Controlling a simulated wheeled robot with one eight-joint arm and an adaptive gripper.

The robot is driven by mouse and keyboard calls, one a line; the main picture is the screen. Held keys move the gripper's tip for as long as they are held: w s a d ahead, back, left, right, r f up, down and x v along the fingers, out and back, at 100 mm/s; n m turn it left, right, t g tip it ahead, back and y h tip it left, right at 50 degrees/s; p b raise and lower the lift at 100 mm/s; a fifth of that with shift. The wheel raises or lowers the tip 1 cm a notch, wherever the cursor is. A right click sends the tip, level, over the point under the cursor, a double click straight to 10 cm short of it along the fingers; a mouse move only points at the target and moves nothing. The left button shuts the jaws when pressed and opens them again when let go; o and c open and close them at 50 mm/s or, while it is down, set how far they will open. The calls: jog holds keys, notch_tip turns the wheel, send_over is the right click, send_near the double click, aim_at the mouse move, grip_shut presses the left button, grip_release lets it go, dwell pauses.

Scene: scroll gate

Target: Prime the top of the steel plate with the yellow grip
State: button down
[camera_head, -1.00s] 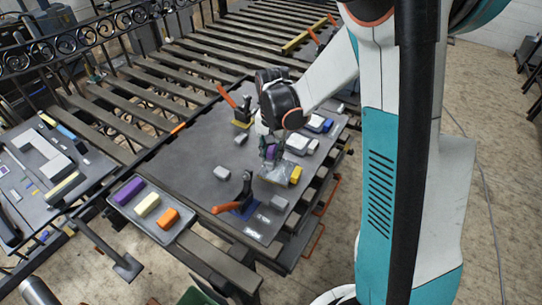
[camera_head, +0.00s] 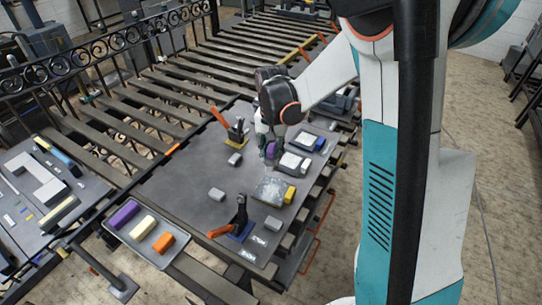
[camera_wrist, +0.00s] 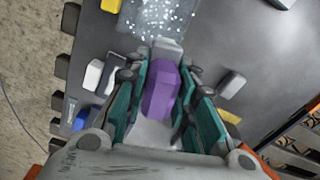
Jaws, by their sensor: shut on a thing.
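The steel plate (camera_head: 268,190) lies on the dark bench with its yellow grip (camera_head: 290,194) at its right edge. Its top looks mottled with pale specks. The plate also shows at the top of the wrist view (camera_wrist: 150,16), with the yellow grip (camera_wrist: 111,4) beside it. My gripper (camera_head: 270,154) is behind the plate in the head view, clear of its top. In the wrist view my gripper (camera_wrist: 163,82) is shut on a purple block (camera_wrist: 161,88), with a grey piece at its far end. Its height above the bench is hard to judge.
A plate with a blue grip (camera_head: 319,144) and a pale plate (camera_head: 291,161) lie near my gripper. Two orange-handled clamps (camera_head: 237,131) (camera_head: 239,217) stand on the bench. A tray (camera_head: 168,258) holds purple, cream and orange blocks. Small grey blocks (camera_head: 217,194) lie about.

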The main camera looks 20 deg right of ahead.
jog(key=shift+r+p, duration=0.7)
jog(key=shift+r, duration=0.7)
jog(key=shift+f, duration=0.1)
